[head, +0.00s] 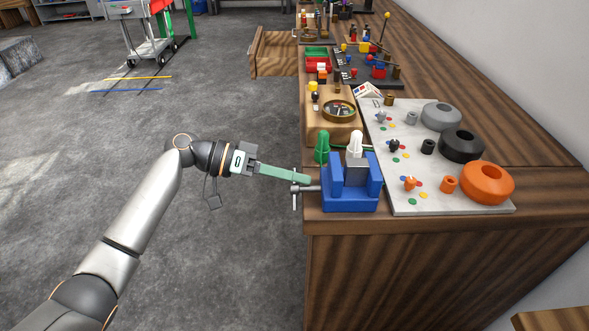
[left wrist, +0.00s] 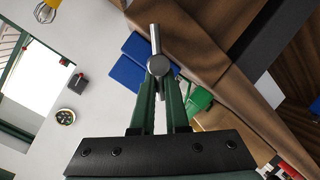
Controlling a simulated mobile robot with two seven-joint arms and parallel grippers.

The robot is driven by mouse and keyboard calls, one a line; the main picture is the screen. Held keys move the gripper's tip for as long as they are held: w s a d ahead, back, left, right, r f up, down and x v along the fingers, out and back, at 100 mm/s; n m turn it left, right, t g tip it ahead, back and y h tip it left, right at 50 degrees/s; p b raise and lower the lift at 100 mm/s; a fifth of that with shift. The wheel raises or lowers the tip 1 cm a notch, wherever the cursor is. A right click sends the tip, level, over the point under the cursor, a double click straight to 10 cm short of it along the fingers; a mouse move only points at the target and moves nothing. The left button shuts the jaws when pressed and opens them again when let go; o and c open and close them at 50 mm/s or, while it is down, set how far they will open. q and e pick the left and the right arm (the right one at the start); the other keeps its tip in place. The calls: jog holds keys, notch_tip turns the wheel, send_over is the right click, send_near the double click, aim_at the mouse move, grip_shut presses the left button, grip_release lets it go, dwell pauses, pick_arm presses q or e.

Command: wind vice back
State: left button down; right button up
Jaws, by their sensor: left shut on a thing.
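The blue vice (head: 350,197) stands at the near left corner of the wooden bench. A grey block (head: 356,173) sits between its jaws, with a white bulb-shaped piece (head: 355,145) above it. The vice's metal handle (head: 294,197) sticks out to the left past the bench edge. My left gripper (head: 304,178) has its long green fingers at the handle. In the left wrist view the fingers close on the handle's round hub (left wrist: 158,66), and the bar points up from it. Blue parts of the vice (left wrist: 128,74) show behind. My right gripper is not in view.
A green bulb-shaped piece (head: 322,148) stands just behind the vice. A grey board (head: 430,200) with grey, black and orange rings lies to the right. A wooden block with a dial (head: 338,111) is farther back.

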pick_arm(q)
jog(key=shift+f+n, duration=0.25)
jog(key=shift+n, duration=0.15)
jog(key=shift+f+n+g+p, duration=0.15)
jog(key=shift+n+g+p, duration=0.15)
jog(key=shift+n+g, duration=0.2)
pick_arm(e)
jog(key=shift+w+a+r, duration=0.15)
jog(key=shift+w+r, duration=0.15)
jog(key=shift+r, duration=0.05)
pick_arm(q)
jog(key=c, duration=0.9)
grip_release()
jog(key=shift+f, duration=0.1)
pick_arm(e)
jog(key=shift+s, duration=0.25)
pick_arm(q)
jog(key=shift+a, duration=0.15)
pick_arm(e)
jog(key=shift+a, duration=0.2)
